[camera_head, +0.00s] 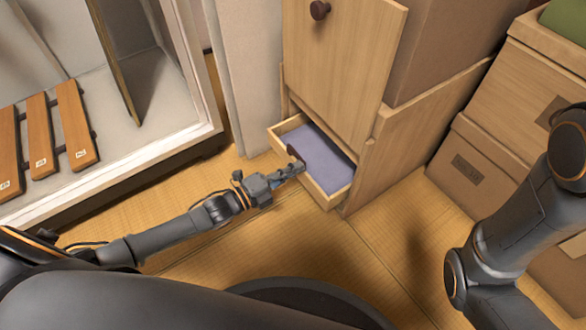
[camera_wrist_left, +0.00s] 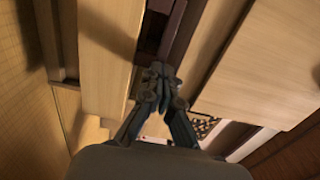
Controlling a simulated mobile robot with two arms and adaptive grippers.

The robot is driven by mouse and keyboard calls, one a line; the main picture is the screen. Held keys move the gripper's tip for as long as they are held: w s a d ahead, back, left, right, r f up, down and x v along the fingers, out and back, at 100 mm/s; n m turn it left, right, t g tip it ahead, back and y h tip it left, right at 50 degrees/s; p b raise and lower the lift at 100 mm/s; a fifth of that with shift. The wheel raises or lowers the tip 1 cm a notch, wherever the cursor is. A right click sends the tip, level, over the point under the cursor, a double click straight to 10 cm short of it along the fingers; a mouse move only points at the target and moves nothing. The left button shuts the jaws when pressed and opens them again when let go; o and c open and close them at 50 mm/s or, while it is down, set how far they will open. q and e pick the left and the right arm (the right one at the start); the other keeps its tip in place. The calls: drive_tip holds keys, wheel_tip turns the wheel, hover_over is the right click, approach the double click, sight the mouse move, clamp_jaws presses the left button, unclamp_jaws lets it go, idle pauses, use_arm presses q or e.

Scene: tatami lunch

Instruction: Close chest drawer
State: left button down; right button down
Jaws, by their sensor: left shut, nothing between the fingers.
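The wooden chest (camera_head: 345,70) stands at the top middle of the head view. Its bottom drawer (camera_head: 322,194) is pulled partly out and holds a folded purple cloth (camera_head: 318,160). My left gripper (camera_head: 296,168) is shut and empty. Its fingertips are at the drawer's front edge; I cannot tell whether they touch it. In the left wrist view the shut fingers (camera_wrist_left: 161,77) point at pale wooden panels and a dark gap. My right arm shows at the right of the head view, but its gripper is out of view.
Stacked boxes (camera_head: 485,170) stand right of the chest. A white-framed cabinet or doorway (camera_head: 150,150) with wooden slats (camera_head: 75,120) is at the left, and a pale curtain (camera_head: 245,70) hangs beside the chest. The tatami floor (camera_head: 385,250) in front is clear.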

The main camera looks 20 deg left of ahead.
use_arm(q)
drive_tip(key=b+x, duration=0.1)
drive_tip(key=x, duration=0.8)
drive_tip(key=shift+w+d+f+b, duration=0.1)
drive_tip(key=shift+w+d+b, duration=0.05)
drive_tip(key=shift+b, duration=0.25)
drive_tip(key=shift+w+r, duration=0.15)
drive_tip(key=shift+r, duration=0.05)
